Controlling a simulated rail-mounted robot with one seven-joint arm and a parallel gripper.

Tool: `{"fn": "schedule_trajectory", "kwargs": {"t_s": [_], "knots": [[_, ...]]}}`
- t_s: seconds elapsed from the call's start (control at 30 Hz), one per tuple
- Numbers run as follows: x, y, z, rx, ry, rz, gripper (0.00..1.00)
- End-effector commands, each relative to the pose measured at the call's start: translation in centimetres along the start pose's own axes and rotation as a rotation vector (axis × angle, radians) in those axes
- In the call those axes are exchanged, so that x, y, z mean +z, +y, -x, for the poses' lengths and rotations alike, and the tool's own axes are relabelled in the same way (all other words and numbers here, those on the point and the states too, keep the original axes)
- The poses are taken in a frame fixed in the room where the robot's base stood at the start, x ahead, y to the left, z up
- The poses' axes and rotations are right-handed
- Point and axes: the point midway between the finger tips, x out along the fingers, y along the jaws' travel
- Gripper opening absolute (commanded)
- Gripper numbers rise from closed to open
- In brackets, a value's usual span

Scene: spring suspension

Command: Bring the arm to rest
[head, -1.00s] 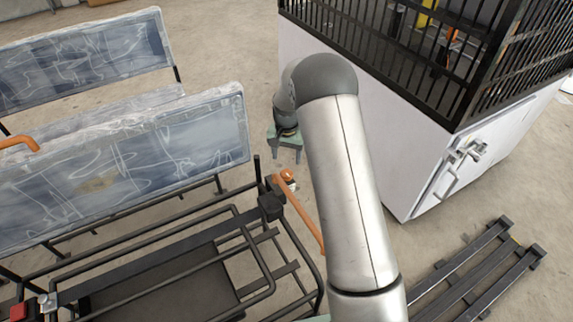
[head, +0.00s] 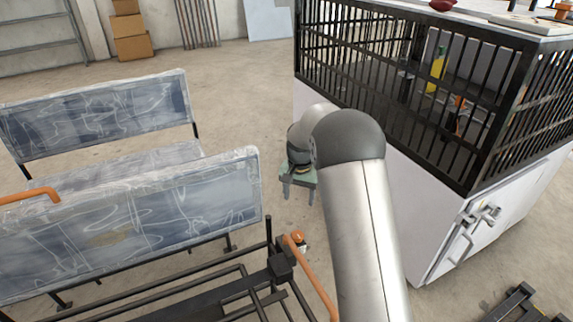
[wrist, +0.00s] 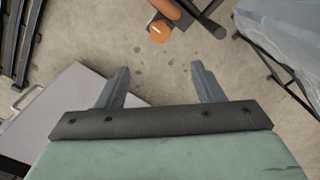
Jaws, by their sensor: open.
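My gripper (head: 298,190) hangs at the end of my arm in the head view, pointing down over the bare floor between the wrapped seats and the caged cabinet. In the wrist view my gripper (wrist: 160,88) shows two grey fingers spread well apart with nothing between them.
Plastic-wrapped bench seats (head: 130,225) on a black frame stand at left, with an orange lever (head: 312,275) at the frame's corner. A white cabinet (head: 440,215) with a black cage stands at right. A dark slatted rack (head: 522,305) lies at lower right. Boxes (head: 128,35) stand far back.

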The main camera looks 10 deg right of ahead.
Motion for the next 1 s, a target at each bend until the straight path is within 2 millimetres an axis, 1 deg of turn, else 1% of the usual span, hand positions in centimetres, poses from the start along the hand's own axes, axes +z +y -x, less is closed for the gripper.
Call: {"fn": "schedule_trajectory", "kwargs": {"t_s": [0.07, 0.13, 0.17, 0.27, 0.3, 0.37, 0.4, 0.47, 0.5, 0.57, 0.6, 0.67, 0.7, 0.8, 0.9, 1.0], "knots": [[0.1, 0.0, 0.1, 0.000, 0.000, 0.001, 0.61], [0.4, 0.2, 1.3, -0.003, 0.002, 0.009, 0.61], [0.8, 0.4, 2.1, -0.004, 0.003, 0.015, 0.61], [3.1, 1.5, 6.5, -0.010, 0.005, 0.055, 0.61], [4.5, 2.2, 8.8, -0.014, 0.006, 0.078, 0.61], [7.1, 3.5, 12.4, -0.018, 0.007, 0.122, 0.61], [9.1, 4.4, 14.7, -0.021, 0.007, 0.154, 0.61], [12.1, 6.0, 17.8, -0.024, 0.009, 0.205, 0.61], [14.2, 7.0, 19.7, -0.026, 0.011, 0.239, 0.61], [17.3, 8.6, 22.1, -0.027, 0.013, 0.288, 0.61], [19.4, 9.8, 23.6, -0.028, 0.015, 0.322, 0.61], [22.5, 11.4, 25.2, -0.028, 0.018, 0.370, 0.61], [24.4, 12.4, 26.1, -0.028, 0.020, 0.399, 0.61], [28.3, 14.6, 27.4, -0.025, 0.023, 0.463, 0.61], [30.9, 16.1, 27.8, -0.022, 0.025, 0.507, 0.61], [32.3, 16.9, 27.7, -0.019, 0.024, 0.531, 0.61]]}}
